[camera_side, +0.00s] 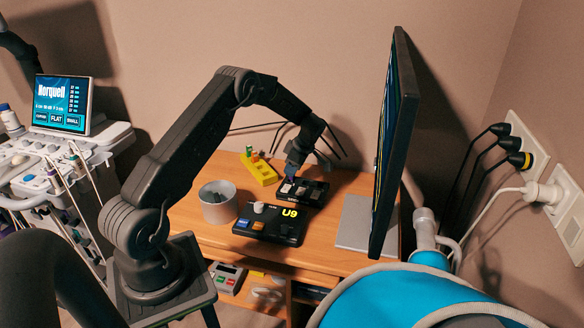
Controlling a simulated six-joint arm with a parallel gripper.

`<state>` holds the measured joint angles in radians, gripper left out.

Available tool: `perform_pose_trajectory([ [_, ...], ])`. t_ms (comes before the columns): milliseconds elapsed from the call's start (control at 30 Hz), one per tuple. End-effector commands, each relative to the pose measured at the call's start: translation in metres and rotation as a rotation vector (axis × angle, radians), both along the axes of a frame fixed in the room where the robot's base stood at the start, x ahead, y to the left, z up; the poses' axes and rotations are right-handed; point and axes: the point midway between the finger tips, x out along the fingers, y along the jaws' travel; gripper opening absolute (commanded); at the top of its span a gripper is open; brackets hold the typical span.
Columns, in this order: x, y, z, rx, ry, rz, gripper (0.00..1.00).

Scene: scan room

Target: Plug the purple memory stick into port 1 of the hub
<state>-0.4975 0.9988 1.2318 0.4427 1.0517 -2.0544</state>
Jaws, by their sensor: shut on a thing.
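My gripper (291,170) points down over a black tray-like unit (318,197) on the wooden desk. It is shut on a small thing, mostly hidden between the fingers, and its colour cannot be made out. I cannot pick out the purple memory stick anywhere else. The black unit has pale pieces on its top; whether it is the hub, and which port is port 1, is too small to read. Whether the held thing touches the unit cannot be told.
A yellow block (264,174) with small coloured pieces stands behind left. A grey round container (218,205) and a black box marked U9 (270,226) stand in front. A monitor (393,140) rises on the right. Bare desk (335,225) shows before its base.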

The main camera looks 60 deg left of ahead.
Motion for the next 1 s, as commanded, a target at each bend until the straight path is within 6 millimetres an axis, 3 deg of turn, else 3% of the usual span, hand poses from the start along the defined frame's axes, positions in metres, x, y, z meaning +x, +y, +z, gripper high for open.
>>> perform_pose_trajectory([
  [600,0.0002,0.0002,-0.0089,0.001,-0.001,0.000,0.00],
  [633,0.0003,0.0002,-0.0086,0.001,-0.001,-0.001,0.25],
  [900,0.0002,0.0001,-0.0085,0.001,-0.001,0.000,0.51],
  [1000,0.0002,0.0001,-0.0085,0.001,-0.001,0.000,0.52],
])
